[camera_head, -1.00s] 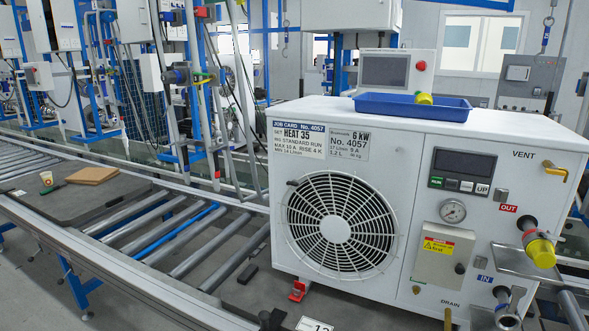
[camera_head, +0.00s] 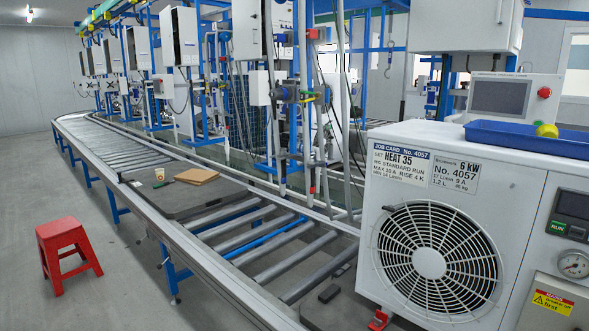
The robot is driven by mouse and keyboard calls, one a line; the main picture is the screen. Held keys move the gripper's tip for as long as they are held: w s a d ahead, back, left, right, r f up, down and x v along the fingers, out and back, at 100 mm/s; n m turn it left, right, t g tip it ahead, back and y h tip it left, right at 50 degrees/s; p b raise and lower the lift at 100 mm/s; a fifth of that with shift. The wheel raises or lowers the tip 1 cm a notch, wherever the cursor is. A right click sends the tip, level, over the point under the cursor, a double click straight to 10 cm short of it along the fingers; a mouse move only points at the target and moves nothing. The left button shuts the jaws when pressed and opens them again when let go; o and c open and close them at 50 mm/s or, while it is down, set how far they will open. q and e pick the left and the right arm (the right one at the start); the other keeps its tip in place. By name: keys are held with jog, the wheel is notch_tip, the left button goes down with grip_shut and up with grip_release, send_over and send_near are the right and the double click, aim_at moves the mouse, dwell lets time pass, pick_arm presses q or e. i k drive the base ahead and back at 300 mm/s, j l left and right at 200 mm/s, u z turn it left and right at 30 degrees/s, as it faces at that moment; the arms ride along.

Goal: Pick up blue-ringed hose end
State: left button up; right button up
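No blue-ringed hose end can be made out in the current head view. Hoses and pipes hang at the test stations behind the conveyor, but they are too small to tell any ring colour. The white pump unit (camera_head: 385,215) with a round fan grille stands at the right on the conveyor, cut off by the right edge. A blue tray (camera_head: 510,136) with a yellow-green piece (camera_head: 547,130) lies on its top. Neither of my grippers is in view.
The roller conveyor (camera_head: 262,245) runs from the front to the far left. A dark board (camera_head: 170,197) on it bears a brown pad (camera_head: 192,177) and a small cup (camera_head: 160,174). A red stool (camera_head: 66,240) stands on the left floor, which is otherwise clear.

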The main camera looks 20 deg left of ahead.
aim_at(282, 150)
jog(key=l+z, duration=0.1)
jog(key=z, duration=1.25)
jog(key=u, duration=1.95)
jog(key=i+j, duration=0.35)
jog(key=i, duration=0.2)
jog(key=i+j+u, duration=0.15)
jog(key=i+j, duration=0.2)
jog(key=i, duration=0.15)
